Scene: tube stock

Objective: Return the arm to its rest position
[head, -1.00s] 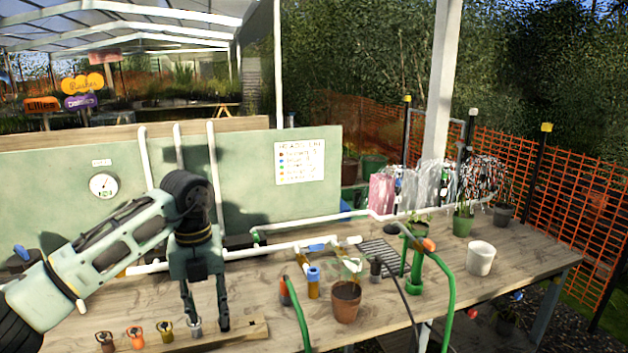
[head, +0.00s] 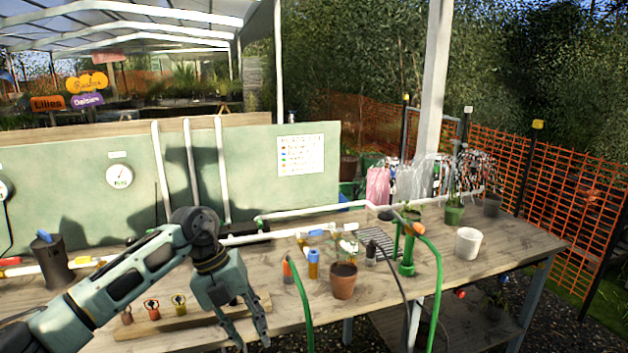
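My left arm (head: 125,275) reaches in from the left over the front of the wooden bench. My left gripper (head: 254,343) points down and tilts toward the lower right, near the bench's front edge. Its two fingers are apart, and I see nothing between them. A wooden strip (head: 262,303) behind the gripper carries a brown fitting (head: 127,315), an orange fitting (head: 152,308) and an olive fitting (head: 179,303). The gripper hides part of the strip. My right gripper is not in view.
Right of the gripper stand an orange-topped tube (head: 287,270), a blue-and-orange tube (head: 313,265), a terracotta pot (head: 343,281), a green hose (head: 436,290) and a white pot (head: 468,243). White pipes (head: 290,235) cross behind. A dark cylinder (head: 50,262) stands at left.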

